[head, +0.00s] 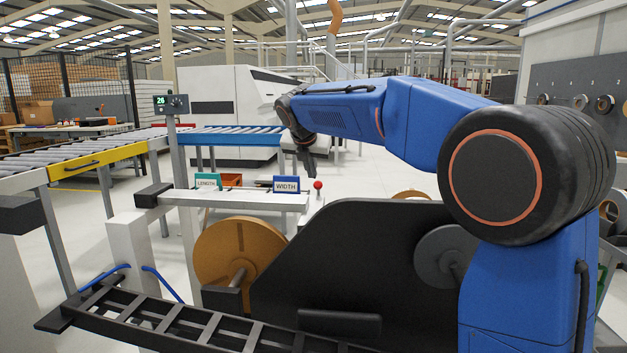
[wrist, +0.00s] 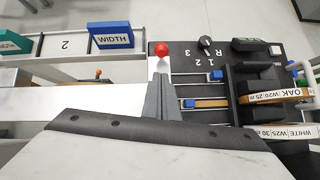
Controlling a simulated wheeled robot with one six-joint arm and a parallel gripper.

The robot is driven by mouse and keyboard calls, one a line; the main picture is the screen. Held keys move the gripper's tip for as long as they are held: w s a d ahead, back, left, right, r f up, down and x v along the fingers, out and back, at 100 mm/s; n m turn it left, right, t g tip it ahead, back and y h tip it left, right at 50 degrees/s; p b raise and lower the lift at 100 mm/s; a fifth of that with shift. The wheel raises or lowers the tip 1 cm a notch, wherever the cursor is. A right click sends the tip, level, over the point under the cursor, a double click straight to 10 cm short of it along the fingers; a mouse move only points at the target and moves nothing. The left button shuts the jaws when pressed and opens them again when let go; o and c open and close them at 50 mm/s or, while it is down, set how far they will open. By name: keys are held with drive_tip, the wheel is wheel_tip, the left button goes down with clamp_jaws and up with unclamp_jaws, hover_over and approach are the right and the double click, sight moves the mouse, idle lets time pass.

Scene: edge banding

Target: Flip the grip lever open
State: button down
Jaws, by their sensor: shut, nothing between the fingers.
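A red ball knob (head: 318,184) stands on a thin stem at the right end of the white rail in the head view. It looks like the end of the grip lever; no label confirms this. The red ball also shows in the wrist view (wrist: 162,49), at the left edge of a black panel. My gripper (head: 309,174) points down near the ball in the head view. In the wrist view my gripper (wrist: 162,76) is shut and empty, its fingertips just below the ball. I cannot tell whether they touch. The lever's stem is mostly hidden in the wrist view.
A rotary knob (wrist: 206,43) and labelled edge-band rolls (wrist: 275,96) are to the right. A large black plate (head: 350,260) stands below my arm.

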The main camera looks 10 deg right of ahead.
drive_tip(key=x, duration=0.9)
drive_tip(key=shift+w+f, duration=0.1)
drive_tip(key=shift+f, duration=0.05)
drive_tip(key=shift+w, duration=0.1)
drive_tip(key=shift+w+d+r, duration=0.15)
drive_tip(key=shift+w+r, duration=0.15)
drive_tip(key=shift+r, duration=0.1)
drive_tip(key=w+r, duration=0.1)
drive_tip(key=w, duration=0.1)
drive_tip(key=w+d+r, duration=0.1)
drive_tip(key=w, duration=0.1)
drive_tip(key=w+d+r, duration=0.1)
drive_tip(key=shift+w, duration=0.4)
drive_tip(key=w+d, duration=0.3)
drive_tip(key=w, duration=0.6)
drive_tip(key=shift+f, duration=0.3)
